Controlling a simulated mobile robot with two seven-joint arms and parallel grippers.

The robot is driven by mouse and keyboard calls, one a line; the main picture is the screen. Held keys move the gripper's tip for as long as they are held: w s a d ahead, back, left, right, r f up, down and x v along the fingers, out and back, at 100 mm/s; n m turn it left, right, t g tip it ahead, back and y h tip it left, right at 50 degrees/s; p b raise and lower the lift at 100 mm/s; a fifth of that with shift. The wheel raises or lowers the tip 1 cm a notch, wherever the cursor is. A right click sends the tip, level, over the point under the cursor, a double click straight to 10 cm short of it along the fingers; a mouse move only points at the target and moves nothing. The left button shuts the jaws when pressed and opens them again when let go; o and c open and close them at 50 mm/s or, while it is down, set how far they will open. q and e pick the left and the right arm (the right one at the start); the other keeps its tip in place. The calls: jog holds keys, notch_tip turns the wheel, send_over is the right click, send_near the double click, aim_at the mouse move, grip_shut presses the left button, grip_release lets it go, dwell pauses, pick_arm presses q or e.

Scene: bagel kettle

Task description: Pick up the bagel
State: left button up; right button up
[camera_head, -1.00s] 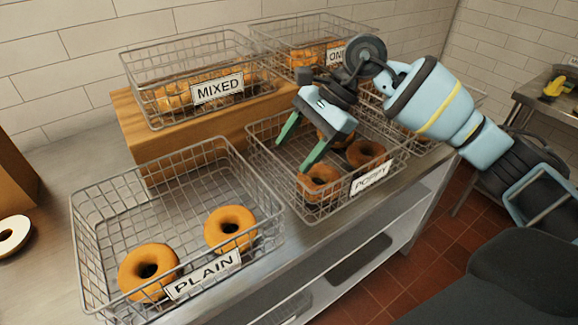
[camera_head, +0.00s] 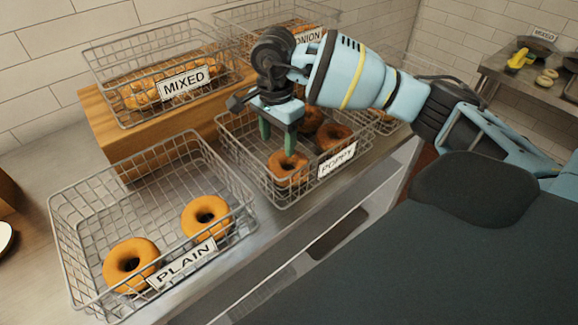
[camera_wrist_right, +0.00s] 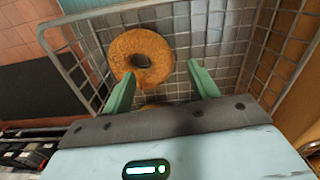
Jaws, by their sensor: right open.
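My right gripper (camera_head: 278,142) is open and points down into the POPPY basket (camera_head: 225,150). Its green fingers are at the near bagel (camera_head: 281,177) in that basket, just behind or above it; contact cannot be told. Two more bagels (camera_head: 336,146) lie further back there, one partly behind my arm (camera_head: 313,118). In the right wrist view a seeded bagel (camera_wrist_right: 140,40) lies beyond the open fingers (camera_wrist_right: 162,88), nearer the left one. A sliver of another bagel shows low between the fingers, mostly hidden by the gripper body. My left gripper is out of view.
The PLAIN basket (camera_head: 75,215) holds two bagels at the front left. The MIXED basket (camera_head: 100,85) stands on a wooden riser (camera_head: 120,140), with the ONION basket (camera_head: 262,12) behind. Wire walls surround the gripper. A side table (camera_head: 500,70) stands at the right.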

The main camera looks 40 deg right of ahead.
aim_at(279, 155)
jog(key=shift+w+d+f+p, duration=0.1)
jog(key=shift+f+p, duration=0.05)
jog(key=shift+f, duration=1.15)
jog(key=shift+d+f+p, duration=0.1)
jog(key=shift+f+p, duration=0.05)
jog(key=shift+f, duration=1.1)
jog(key=c, duration=1.1)
